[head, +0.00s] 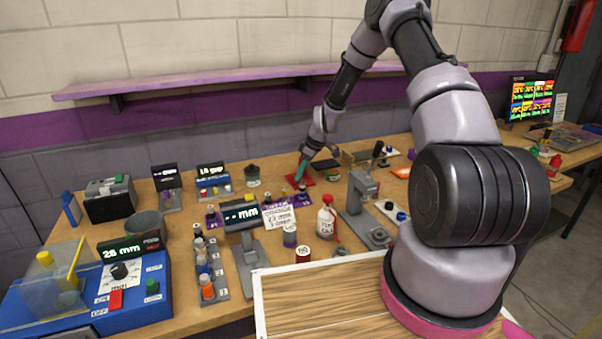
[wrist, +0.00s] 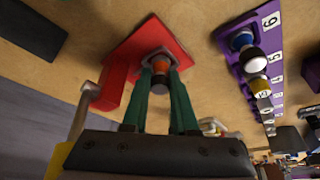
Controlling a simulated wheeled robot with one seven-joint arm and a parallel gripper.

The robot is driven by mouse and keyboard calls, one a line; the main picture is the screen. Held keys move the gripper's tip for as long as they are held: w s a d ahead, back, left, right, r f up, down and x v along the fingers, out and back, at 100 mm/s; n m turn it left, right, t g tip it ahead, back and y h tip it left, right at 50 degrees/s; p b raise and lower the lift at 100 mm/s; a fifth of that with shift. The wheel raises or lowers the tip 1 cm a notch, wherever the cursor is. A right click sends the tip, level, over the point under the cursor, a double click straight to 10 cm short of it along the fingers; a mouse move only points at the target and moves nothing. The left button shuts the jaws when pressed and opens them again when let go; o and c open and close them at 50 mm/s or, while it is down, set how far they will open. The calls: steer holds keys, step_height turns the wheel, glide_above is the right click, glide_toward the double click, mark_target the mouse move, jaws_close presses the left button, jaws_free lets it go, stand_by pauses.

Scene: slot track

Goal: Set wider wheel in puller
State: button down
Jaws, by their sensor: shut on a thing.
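My gripper (wrist: 161,82) has green fingers shut on a small wheel piece with an orange and dark body (wrist: 160,66). The piece sits at the grey socket of a red fixture (wrist: 120,70) that looks like the puller; whether it is fully seated I cannot tell. The fixture has a bent grey lever (wrist: 83,105) at its left. In the head view my gripper (head: 301,171) is low over the red fixture (head: 306,181) at the back of the bench; the held piece is too small to make out there. Which wheel is wider cannot be judged.
A purple numbered rack (wrist: 230,32) holds several small wheels right of the fixture in the wrist view. In the head view, a white bottle (head: 326,217), a grey press (head: 359,190) and a grey numbered rack (head: 217,265) stand nearer. A purple shelf (head: 230,84) runs along the wall.

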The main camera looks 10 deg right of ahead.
steer(key=shift+f, duration=0.1)
steer(key=c, duration=0.6)
jaws_free()
steer(key=s+d+r+m+t+h, duration=0.15)
steer(key=s+r, duration=0.45)
steer(key=r, duration=0.6)
steer(key=s+d+r+m, duration=0.25)
steer(key=s+r, duration=0.25)
steer(key=r, duration=0.6)
steer(key=s+d+r+m+t+h, duration=0.1)
steer(key=s+r+m, duration=0.35)
steer(key=r, duration=0.75)
steer(key=s+r+m+t, duration=0.1)
steer(key=s+r+m, duration=0.2)
steer(key=s, duration=0.8)
steer(key=s+r+m+t, duration=0.1)
steer(key=s+r+m, duration=0.3)
steer(key=s, duration=0.7)
steer(key=shift+s+d+r+y, duration=0.25)
steer(key=shift+r+y, duration=0.2)
steer(key=shift+r, duration=0.4)
